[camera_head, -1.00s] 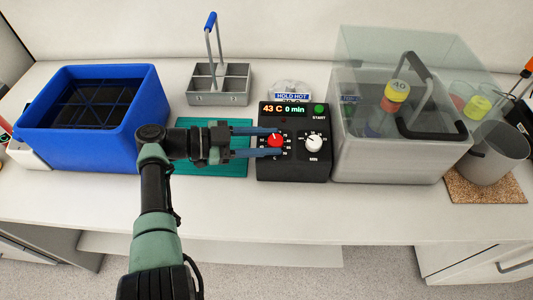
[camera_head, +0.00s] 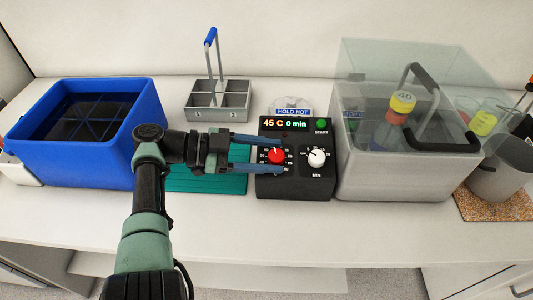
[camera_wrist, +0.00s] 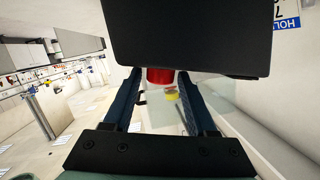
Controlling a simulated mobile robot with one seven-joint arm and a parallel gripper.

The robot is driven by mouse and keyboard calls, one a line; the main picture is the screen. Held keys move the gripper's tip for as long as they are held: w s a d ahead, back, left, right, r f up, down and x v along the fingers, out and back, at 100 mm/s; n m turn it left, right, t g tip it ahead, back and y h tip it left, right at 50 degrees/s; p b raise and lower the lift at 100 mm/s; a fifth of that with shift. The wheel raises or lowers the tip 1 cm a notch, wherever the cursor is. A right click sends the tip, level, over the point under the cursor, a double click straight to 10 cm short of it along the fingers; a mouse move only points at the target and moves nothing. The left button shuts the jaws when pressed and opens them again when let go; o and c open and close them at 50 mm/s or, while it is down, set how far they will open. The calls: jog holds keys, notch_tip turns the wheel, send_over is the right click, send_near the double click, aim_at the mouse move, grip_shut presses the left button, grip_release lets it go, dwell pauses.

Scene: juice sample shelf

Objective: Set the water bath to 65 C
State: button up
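The water bath's black control box (camera_head: 262,188) stands on the bench, its display (camera_head: 285,124) reading 45 C and 0 min. Its red temperature knob (camera_head: 276,156) sits left of the white MIN knob (camera_head: 316,158). A green START button (camera_head: 321,124) is at the top right. My gripper (camera_head: 283,155) is open, with one blue finger above and one below the red knob. In the wrist view the red knob (camera_wrist: 160,75) shows between the fingertips, with small gaps beside it. A dark block hides its upper part. The grey bath (camera_head: 395,185) with a clear lid is to the right.
A blue crate (camera_head: 90,160) is at left, and a grey caddy (camera_head: 217,115) stands behind a green mat (camera_head: 205,183). The bench front is clear.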

aim_at(268, 155)
jog(key=shift+o, duration=0.8)
jog(key=shift+a, duration=0.1)
notch_tip(268, 155, up, 10)
jog(key=p, duration=0.1)
jog(key=shift+p, duration=0.35)
